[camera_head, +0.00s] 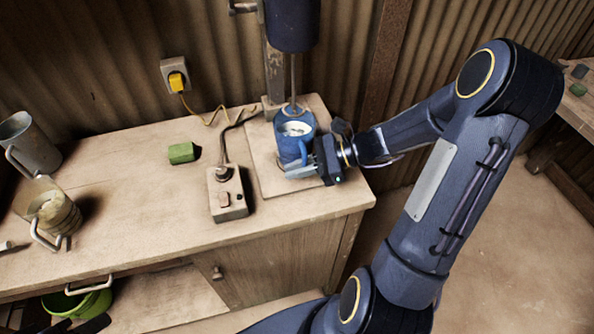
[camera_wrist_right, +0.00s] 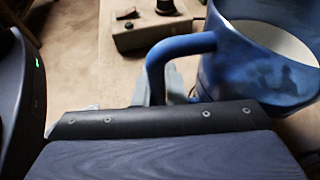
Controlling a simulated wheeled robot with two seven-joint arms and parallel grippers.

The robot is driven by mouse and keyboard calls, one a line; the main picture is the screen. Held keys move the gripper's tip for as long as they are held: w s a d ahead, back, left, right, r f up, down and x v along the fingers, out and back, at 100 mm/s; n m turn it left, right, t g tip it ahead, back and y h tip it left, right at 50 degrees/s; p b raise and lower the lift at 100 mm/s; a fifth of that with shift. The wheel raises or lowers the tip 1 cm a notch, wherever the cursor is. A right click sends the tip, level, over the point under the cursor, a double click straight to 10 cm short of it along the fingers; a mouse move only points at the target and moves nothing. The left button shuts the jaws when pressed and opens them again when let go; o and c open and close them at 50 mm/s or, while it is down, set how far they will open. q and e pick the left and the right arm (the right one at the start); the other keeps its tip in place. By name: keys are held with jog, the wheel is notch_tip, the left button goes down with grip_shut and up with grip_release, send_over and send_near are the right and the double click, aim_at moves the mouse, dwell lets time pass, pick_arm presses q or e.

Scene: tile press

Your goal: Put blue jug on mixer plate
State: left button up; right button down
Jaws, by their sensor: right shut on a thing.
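The blue jug (camera_head: 291,147) stands upright on or just above the mixer plate (camera_head: 266,177), under the mixer head (camera_head: 293,22). It has pale contents, and the mixer's shaft reaches down to its mouth. I cannot tell whether the jug's base touches the plate. My right gripper (camera_head: 299,171) is at the jug's near side and is shut on its handle. In the right wrist view the blue jug (camera_wrist_right: 262,65) is at the upper right, with its handle running to the jaws. My left gripper is not in view.
A switch box (camera_head: 227,194) with a cable stands left of the plate. A green block (camera_head: 181,153) lies further left. A yellow plug (camera_head: 177,82) sits in the wall socket.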

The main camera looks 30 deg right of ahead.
jog(key=shift+f, duration=0.45)
jog(key=shift+f, duration=0.2)
jog(key=c, duration=1.5)
grip_release()
